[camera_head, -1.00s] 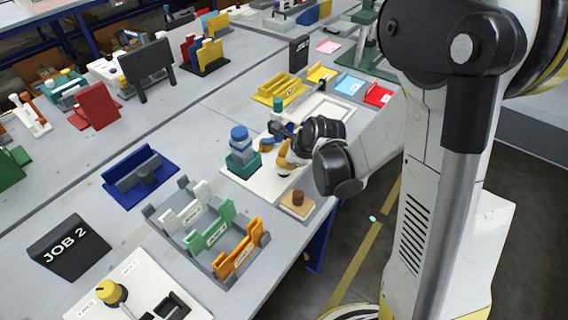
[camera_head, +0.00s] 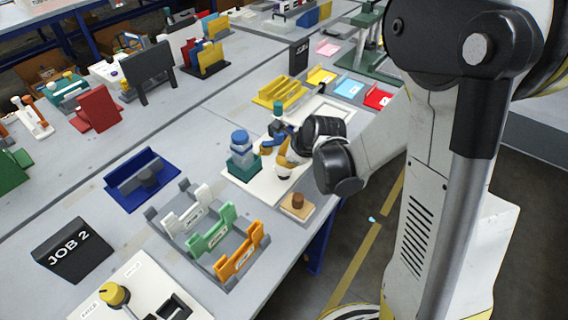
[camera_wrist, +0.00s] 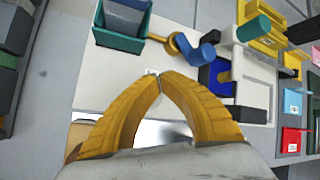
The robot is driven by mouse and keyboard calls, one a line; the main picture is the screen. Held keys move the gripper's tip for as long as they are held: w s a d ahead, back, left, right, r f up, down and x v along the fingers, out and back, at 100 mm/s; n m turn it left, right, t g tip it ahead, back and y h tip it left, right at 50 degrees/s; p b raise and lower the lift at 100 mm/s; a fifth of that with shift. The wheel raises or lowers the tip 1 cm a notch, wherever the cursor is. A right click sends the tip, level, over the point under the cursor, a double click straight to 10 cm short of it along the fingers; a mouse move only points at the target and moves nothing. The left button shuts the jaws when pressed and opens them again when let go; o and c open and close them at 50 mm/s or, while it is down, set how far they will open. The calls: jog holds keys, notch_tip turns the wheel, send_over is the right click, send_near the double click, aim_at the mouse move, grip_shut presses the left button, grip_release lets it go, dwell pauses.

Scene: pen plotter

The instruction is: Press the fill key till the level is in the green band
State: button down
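My gripper (camera_wrist: 160,77) has yellow fingers whose tips meet, with nothing visible between them. In the wrist view the tips are over the white plate (camera_wrist: 112,78), beside a small white label at its middle. In the head view my gripper (camera_head: 284,168) is low over the same plate, right of a blue-capped bottle in a teal holder (camera_head: 241,164). The teal holder (camera_wrist: 120,42) also shows at the top of the wrist view. A brass ring with a blue rounded part (camera_wrist: 190,47) lies beyond the tips. I cannot make out the fill key, level or green band; the fingers may hide them.
A wooden block with a brown knob (camera_head: 297,203) stands at the table's front edge. A grey rack with white, green and orange holders (camera_head: 212,237) is to the left. Yellow, blue and red trays (camera_head: 349,86) lie behind. My arm fills the right side.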

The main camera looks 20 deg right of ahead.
jog(key=shift+r, duration=0.1)
jog(key=shift+r+p, duration=1.85)
jog(key=shift+r, duration=0.6)
jog(key=shift+s+r, duration=0.1)
jog(key=shift+r, duration=0.1)
jog(key=s+r+n+h, duration=0.1)
jog(key=s+r+n, duration=0.5)
jog(key=s+n, duration=0.4)
jog(key=s+r+n+h, duration=0.1)
jog(key=s+r+n, duration=0.6)
jog(key=s+n, duration=0.4)
jog(key=n, duration=0.2)
jog(key=shift+r+n, duration=0.2)
jog(key=shift+n, duration=0.2)
